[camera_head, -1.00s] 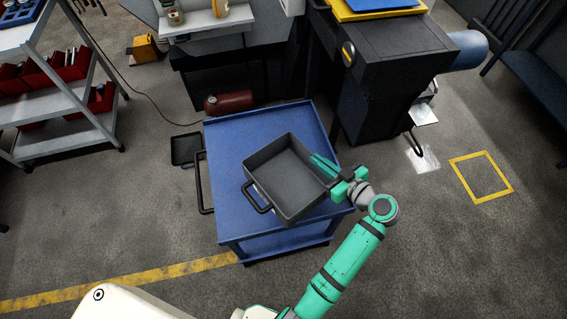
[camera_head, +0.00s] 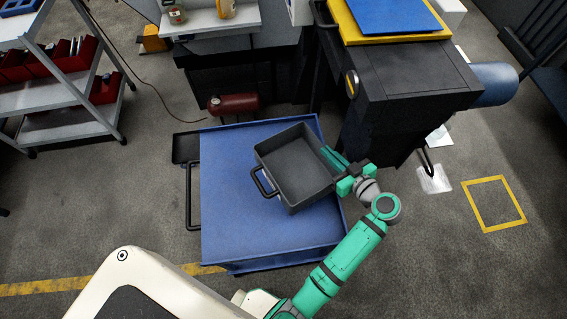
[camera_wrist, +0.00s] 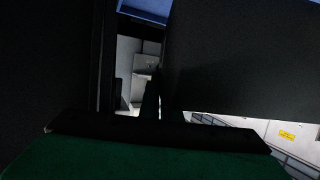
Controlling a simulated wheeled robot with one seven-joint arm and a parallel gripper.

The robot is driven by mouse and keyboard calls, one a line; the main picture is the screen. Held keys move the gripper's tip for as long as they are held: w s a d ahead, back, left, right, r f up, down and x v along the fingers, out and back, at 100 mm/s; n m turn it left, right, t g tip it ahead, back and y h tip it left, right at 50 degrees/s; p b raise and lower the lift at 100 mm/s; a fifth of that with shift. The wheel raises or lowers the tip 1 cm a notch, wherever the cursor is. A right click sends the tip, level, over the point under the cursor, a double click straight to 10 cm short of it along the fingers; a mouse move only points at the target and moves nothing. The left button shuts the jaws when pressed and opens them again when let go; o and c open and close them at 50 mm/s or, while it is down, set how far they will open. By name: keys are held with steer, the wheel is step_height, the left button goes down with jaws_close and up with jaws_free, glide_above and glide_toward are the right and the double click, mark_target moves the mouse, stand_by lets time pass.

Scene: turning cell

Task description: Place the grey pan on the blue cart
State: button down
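The grey pan (camera_head: 296,166) is a rectangular tray with raised walls and a loop handle at its left. In the head view it is over the right part of the blue cart (camera_head: 228,222). My gripper (camera_head: 335,160) is at the pan's right wall and appears shut on it. The fingertips are partly hidden by the wall. I cannot tell whether the pan's underside touches the cart top. In the wrist view a dark surface, likely the pan (camera_wrist: 240,60), fills much of the picture.
A black machine cabinet (camera_head: 410,85) stands right behind the cart. A shelf with red bins (camera_head: 70,57) stands at far left. The cart's left top is clear.

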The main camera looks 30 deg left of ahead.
mark_target(293, 161)
steer(key=a+f, duration=0.1)
steer(key=a, duration=0.1)
steer(key=s+a, duration=0.1)
steer(key=a, duration=0.1)
steer(key=a+f, duration=0.1)
steer(key=a, duration=0.1)
steer(key=shift+s+a+f, duration=0.2)
steer(key=shift+s+f, duration=0.1)
steer(key=shift+f, duration=0.05)
steer(key=a+f, duration=0.4)
steer(key=shift+s+f, duration=0.2)
steer(key=shift+f, duration=0.05)
steer(key=shift+a+f, duration=0.35)
steer(key=shift+f, duration=0.05)
steer(key=shift+a+f, duration=0.2)
steer(key=shift+f, duration=0.8)
steer(key=shift+a+f, duration=0.15)
steer(key=shift+f, duration=0.8)
steer(key=c, duration=2)
jaws_free()
steer(key=shift+f, duration=0.1)
